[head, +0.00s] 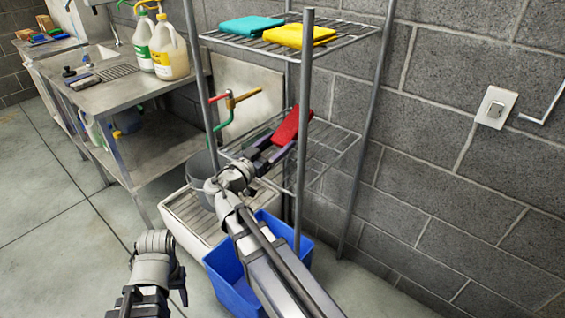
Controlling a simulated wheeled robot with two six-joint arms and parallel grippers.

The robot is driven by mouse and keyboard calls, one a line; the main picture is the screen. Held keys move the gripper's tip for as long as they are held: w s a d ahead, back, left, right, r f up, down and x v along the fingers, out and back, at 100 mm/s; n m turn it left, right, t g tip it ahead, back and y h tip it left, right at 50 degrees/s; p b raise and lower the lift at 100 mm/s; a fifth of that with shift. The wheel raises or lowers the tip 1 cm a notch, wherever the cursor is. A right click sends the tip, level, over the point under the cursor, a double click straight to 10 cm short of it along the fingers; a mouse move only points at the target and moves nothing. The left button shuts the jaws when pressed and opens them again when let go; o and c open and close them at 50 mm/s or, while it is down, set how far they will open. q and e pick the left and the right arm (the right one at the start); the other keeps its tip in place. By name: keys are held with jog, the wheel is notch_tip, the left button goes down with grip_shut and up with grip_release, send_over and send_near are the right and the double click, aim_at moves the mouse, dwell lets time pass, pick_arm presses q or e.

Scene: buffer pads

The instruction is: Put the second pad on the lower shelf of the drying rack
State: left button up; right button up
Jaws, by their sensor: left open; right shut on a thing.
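The red pad (291,126) is in the jaws of my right gripper (281,143), which is shut on it. The pad is tilted and shows over the lower wire shelf (335,139) of the drying rack; I cannot tell whether it touches the wires. A teal pad (251,25) and a yellow pad (299,36) lie side by side on the upper shelf (352,31). My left gripper (155,294) is low in the picture, open, away from the rack and partly hidden by its own wrist and the frame edge.
The rack's front post (304,120) stands close to my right gripper. A blue bin (232,284) and a grey bucket (201,180) stand below. A steel bench (125,89) with jugs (169,54) is at the left. The right part of the lower shelf looks clear.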

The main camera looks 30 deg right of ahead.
aim_at(278, 174)
notch_tip(278, 174, down, 9)
jog(key=b, duration=0.8)
jog(key=shift+r, duration=0.15)
jog(key=o, duration=1.3)
jog(key=shift+c, duration=0.2)
